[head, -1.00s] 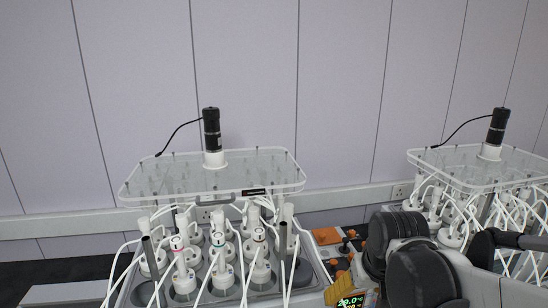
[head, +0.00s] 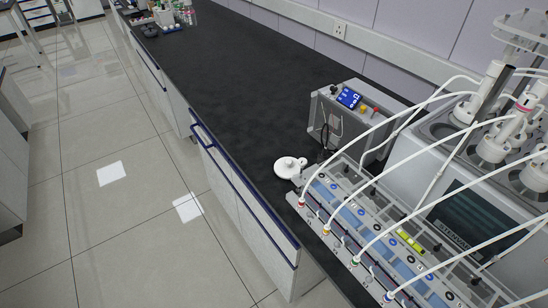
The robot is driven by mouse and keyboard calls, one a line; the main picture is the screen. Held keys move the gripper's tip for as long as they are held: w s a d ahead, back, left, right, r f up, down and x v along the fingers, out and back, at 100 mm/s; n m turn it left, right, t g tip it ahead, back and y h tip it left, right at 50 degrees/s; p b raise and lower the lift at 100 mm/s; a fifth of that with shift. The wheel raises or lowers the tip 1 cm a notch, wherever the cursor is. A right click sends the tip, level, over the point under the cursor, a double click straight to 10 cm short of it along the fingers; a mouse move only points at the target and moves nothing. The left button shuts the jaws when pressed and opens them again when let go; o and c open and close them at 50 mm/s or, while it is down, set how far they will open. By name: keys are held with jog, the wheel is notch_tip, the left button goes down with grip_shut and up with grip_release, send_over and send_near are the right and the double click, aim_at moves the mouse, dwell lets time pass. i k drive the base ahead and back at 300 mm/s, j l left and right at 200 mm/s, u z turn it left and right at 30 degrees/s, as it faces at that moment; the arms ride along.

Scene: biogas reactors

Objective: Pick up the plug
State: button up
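A white round piece with a small raised knob (head: 290,167) lies on the black bench top in the head view, near the bench's front edge. It looks like the plug, but it is too small to be certain. It sits just beyond the near left corner of the rack of blue and white units (head: 365,233), close to it. I cannot tell whether the two touch. My gripper is not in view.
A grey box with a blue display (head: 350,97) stands behind the white piece. White tubes arch over the rack from the reactor bottles (head: 497,137) at right. The black bench (head: 215,75) is largely clear toward the far end. Open tiled floor (head: 100,215) lies at left.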

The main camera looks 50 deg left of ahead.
aim_at(285, 168)
jog(key=j+u, duration=0.15)
jog(key=u, duration=1.75)
jog(key=k+z, duration=0.2)
jog(key=z, duration=1.3)
jog(key=u, duration=1.45)
jog(key=i+j+z, duration=0.25)
jog(key=i+j, duration=1)
